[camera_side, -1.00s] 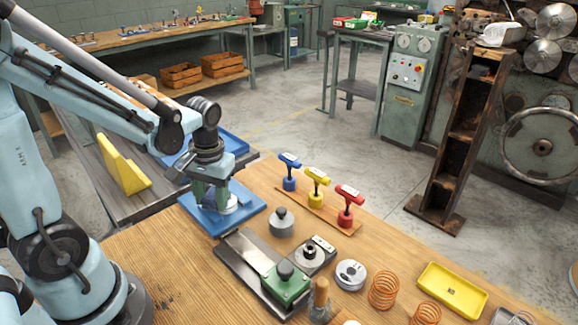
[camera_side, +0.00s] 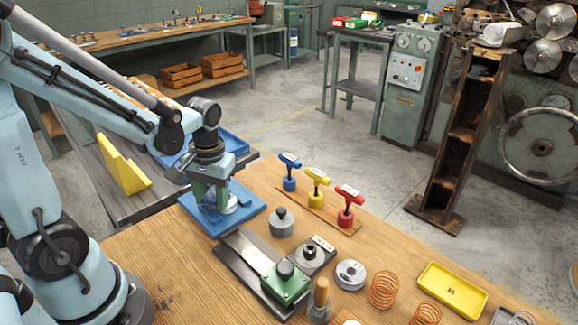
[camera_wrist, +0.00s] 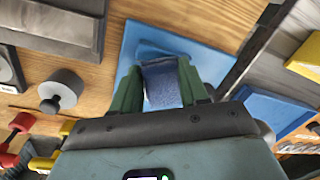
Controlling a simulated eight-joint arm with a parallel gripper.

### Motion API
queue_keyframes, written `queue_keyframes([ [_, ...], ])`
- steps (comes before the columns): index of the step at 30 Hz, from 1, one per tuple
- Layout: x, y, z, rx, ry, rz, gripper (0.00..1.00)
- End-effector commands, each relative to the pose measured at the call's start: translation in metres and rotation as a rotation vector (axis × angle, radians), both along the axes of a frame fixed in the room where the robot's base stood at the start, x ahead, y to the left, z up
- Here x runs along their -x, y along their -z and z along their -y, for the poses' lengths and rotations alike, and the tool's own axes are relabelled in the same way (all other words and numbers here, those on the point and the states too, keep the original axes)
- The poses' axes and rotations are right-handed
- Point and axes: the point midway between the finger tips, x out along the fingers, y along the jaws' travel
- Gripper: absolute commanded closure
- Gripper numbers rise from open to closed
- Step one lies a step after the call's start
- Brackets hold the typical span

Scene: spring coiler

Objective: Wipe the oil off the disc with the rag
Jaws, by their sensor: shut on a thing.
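My gripper (camera_side: 214,199) points down over the blue tray (camera_side: 193,217) at the left end of the wooden bench. In the wrist view my gripper (camera_wrist: 160,72) is shut on a speckled blue-grey piece, which looks like the rag (camera_wrist: 162,88), between its green fingers. In the side view a pale, shiny round thing (camera_side: 228,209), perhaps the disc, shows low between and beside the fingers, at the tray. The fingers hide much of it, and I cannot tell whether the rag touches it. I cannot make out any oil.
A grey knobbed weight (camera_side: 281,223) stands just right of the tray. A green-blocked fixture (camera_side: 286,284) lies nearer the front. Blue, yellow and red T-handled tools (camera_side: 317,187) stand in a wooden strip behind. Copper springs (camera_side: 383,290) and a yellow tray (camera_side: 453,290) are at right.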

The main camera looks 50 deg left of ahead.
Motion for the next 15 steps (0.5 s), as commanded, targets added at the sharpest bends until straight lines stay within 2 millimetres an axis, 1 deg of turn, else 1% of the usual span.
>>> queue_keyframes([
  [5,0.000,0.000,-0.002,-0.004,-0.002,0.000,0.85],
  [15,0.000,-0.001,0.011,-0.002,0.001,0.000,0.85],
])
